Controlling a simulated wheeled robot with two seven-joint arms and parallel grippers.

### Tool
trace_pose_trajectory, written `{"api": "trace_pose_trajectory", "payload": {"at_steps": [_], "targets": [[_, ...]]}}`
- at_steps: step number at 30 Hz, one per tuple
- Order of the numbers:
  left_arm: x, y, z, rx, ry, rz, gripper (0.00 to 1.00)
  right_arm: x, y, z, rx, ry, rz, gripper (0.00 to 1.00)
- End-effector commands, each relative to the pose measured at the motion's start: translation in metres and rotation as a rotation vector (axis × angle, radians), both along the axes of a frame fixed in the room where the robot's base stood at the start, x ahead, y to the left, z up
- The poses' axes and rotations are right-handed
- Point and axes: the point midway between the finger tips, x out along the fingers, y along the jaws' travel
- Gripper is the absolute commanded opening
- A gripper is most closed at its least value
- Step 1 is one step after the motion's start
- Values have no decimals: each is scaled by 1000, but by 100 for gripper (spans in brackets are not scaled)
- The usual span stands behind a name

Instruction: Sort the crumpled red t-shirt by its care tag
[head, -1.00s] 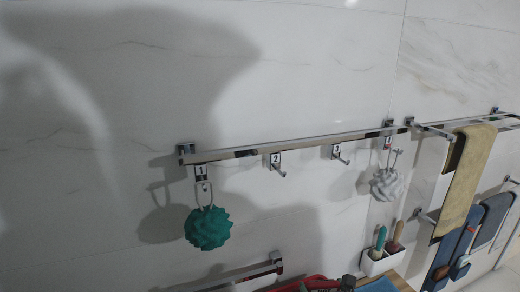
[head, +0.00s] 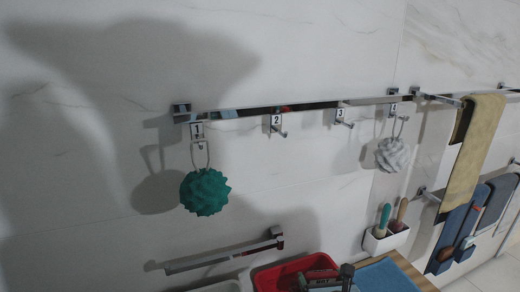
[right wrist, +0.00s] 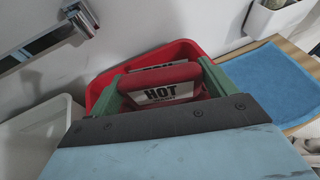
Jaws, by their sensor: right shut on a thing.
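My right gripper (right wrist: 163,87) has its two green fingers shut on a red bundle (right wrist: 160,74), which looks like the folded t-shirt. A white tag on it reads "HOT" in black. They are over or inside a red bin (right wrist: 184,48); I cannot tell whether the bundle touches it. A second white label behind the bundle is mostly hidden. In the head view the red bin (head: 270,275) is at the bottom edge, with the right gripper (head: 325,277) in front of it. My left gripper is not in view.
A white bin (right wrist: 30,135) stands left of the red one. A blue mat (right wrist: 262,80) lies on a wooden surface to the right. Above are a numbered hook rail, a green pouf (head: 205,192), a white pouf (head: 392,154), a brush holder (head: 385,238) and a towel (head: 474,150).

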Motion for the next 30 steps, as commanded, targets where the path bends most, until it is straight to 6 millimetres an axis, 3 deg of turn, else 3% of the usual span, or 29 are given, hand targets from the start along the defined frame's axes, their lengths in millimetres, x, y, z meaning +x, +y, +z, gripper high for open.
{"api": "trace_pose_trajectory", "payload": {"at_steps": [7, 8, 11, 22, 30], "targets": [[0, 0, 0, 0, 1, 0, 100, 0, 0, 1, 0, -2, 0, 43], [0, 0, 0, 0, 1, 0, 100, 0, 0, 1, 0, -2, 0, 87], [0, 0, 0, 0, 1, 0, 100, 0, 0, 1, 0, -1, 0, 100], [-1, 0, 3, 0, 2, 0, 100, -9, -1, 4, -1, 1, 0, 100], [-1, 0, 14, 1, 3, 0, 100, -56, -4, 25, -1, 1, 3, 100]]}}
